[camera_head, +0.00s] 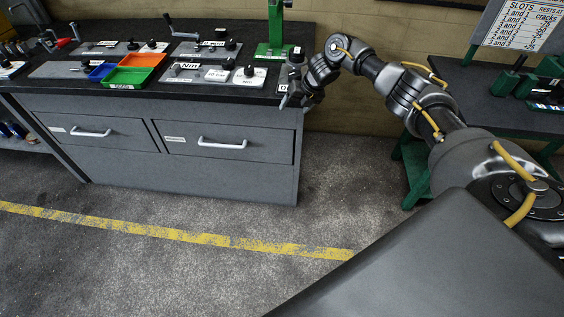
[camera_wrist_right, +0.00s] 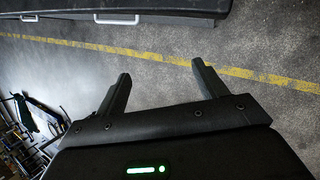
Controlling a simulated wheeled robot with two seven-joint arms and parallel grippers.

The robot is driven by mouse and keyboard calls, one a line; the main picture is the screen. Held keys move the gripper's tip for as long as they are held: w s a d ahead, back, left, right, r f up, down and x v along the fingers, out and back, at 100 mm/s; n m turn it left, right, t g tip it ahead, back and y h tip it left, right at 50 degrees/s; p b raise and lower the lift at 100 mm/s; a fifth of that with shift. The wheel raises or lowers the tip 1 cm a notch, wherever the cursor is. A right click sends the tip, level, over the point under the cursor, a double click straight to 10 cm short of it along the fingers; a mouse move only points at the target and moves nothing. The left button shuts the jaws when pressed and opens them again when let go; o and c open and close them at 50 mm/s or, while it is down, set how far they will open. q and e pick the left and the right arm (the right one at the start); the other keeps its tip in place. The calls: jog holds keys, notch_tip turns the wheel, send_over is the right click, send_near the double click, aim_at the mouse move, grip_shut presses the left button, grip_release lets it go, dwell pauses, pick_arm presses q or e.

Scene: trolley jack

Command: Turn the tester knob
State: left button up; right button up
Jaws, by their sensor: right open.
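Several panels with small black knobs lie on the dark workbench top in the head view. One black knob (camera_head: 249,71) sits on a white plate at the bench's right part, and another knob (camera_head: 230,45) is behind it. I cannot tell which one is the tester knob. My right gripper (camera_head: 284,102) is at the right front corner of the bench, right of these knobs, partly in front of a small white label. In the right wrist view its two fingers (camera_wrist_right: 160,70) are apart with only floor between them. My left gripper is in neither view.
Green, orange and blue bins (camera_head: 128,77) sit mid-bench. A green stand (camera_head: 275,45) rises at the bench's back right. Grey drawers (camera_head: 228,144) are below. A second dark table (camera_head: 480,105) with green parts stands right. The floor with a yellow line (camera_head: 180,233) is clear.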

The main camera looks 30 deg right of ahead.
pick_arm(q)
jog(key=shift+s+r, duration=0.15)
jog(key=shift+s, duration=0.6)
pick_arm(e)
jog(key=s+a+f+m+y, duration=0.1)
jog(key=s+a+f+m, duration=0.1)
jog(key=f, duration=0.7)
jog(key=s+a+f+m, duration=0.2)
jog(key=a+f+m, duration=0.3)
jog(key=a+f, duration=0.2)
jog(key=shift+s+a+f+m+y, duration=0.15)
jog(key=shift+f+m+y, duration=0.2)
jog(key=shift+f, duration=0.9)
